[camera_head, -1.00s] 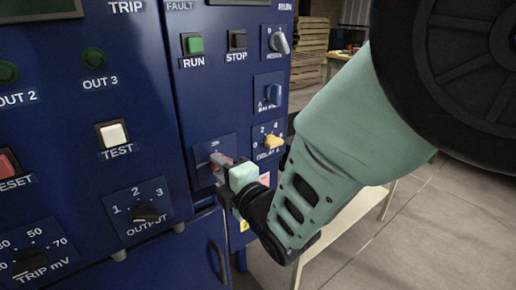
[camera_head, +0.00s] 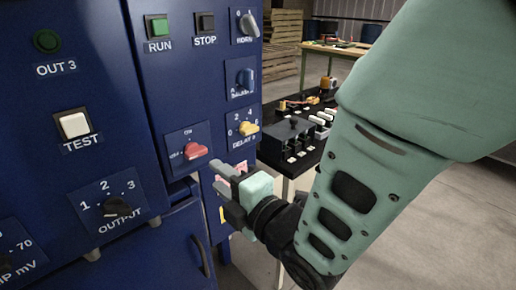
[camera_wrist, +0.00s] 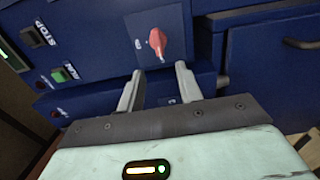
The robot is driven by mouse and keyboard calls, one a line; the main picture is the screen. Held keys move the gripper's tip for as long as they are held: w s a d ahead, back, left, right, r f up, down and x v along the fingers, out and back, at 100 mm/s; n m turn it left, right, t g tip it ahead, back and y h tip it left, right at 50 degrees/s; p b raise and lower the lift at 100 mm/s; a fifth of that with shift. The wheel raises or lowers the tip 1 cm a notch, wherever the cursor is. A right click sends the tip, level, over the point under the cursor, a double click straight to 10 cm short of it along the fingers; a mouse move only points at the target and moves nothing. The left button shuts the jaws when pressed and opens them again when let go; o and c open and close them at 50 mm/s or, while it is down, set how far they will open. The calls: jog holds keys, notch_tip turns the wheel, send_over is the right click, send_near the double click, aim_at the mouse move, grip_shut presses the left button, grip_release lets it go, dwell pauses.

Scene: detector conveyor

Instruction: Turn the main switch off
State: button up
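The main switch (camera_head: 195,151) is a red rotary handle on a small blue plate on the cabinet front. In the head view its handle lies roughly level, pointing toward the small label at its left; "ON" is printed above it. My gripper (camera_head: 215,175) is just right of and below the handle, apart from it. Its two fingers are spread with nothing between them. In the wrist view the red handle (camera_wrist: 156,42) shows beyond the fingertips of my gripper (camera_wrist: 160,69), clear of both fingers.
The yellow DELAY knob (camera_head: 248,128) is up and right of the switch, with the blue knob (camera_head: 245,78) above it. The OUTPUT knob (camera_head: 117,207) is lower left. A black-topped table (camera_head: 285,166) with parts stands behind my arm. Floor at right is clear.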

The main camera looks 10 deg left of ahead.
jog(key=shift+v, duration=1.35)
